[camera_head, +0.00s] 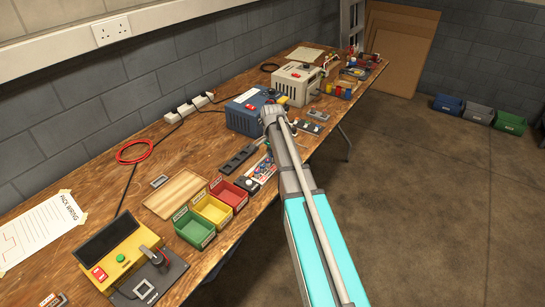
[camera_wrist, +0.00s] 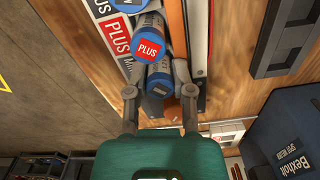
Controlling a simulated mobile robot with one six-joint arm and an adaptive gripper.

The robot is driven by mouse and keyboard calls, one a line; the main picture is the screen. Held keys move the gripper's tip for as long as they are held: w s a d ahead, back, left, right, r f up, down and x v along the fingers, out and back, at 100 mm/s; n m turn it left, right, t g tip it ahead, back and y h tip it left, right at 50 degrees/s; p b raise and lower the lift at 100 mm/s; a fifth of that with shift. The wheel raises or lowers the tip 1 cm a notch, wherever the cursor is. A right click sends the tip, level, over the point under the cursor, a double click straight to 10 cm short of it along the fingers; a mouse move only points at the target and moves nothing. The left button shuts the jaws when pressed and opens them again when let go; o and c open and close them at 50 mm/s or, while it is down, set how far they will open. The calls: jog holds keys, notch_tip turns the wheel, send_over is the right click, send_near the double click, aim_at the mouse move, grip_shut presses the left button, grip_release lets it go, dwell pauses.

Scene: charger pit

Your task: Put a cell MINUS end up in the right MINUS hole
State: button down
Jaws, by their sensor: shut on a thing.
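My gripper (camera_wrist: 156,80) shows in the wrist view with one finger on each side of a dark cell (camera_wrist: 159,80) with a blue end; it is shut on that cell. Just above it is a blue round end with a red PLUS label (camera_wrist: 148,50); I cannot tell whether this belongs to the held cell or to another one. Another blue end (camera_wrist: 128,5) is cut by the top edge. A label board (camera_wrist: 116,32) with PLUS and other words lies beside them. No MINUS hole can be made out. In the head view my arm hides the gripper's fingers.
A blue spot welder (camera_head: 252,112) stands on the bench beside my arm; it also shows in the wrist view (camera_wrist: 290,135). Green (camera_head: 194,229), yellow (camera_head: 212,210) and red (camera_head: 229,193) bins stand nearer. A dark rail (camera_wrist: 283,38) lies to the right of the cells.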

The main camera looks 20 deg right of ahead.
jog(key=shift+f, duration=0.1)
dwell(0.3)
jog(key=shift+c, duration=2)
grip_release()
jog(key=shift+r+p, duration=3.45)
jog(key=shift+r, duration=0.1)
jog(key=shift+s, duration=0.1)
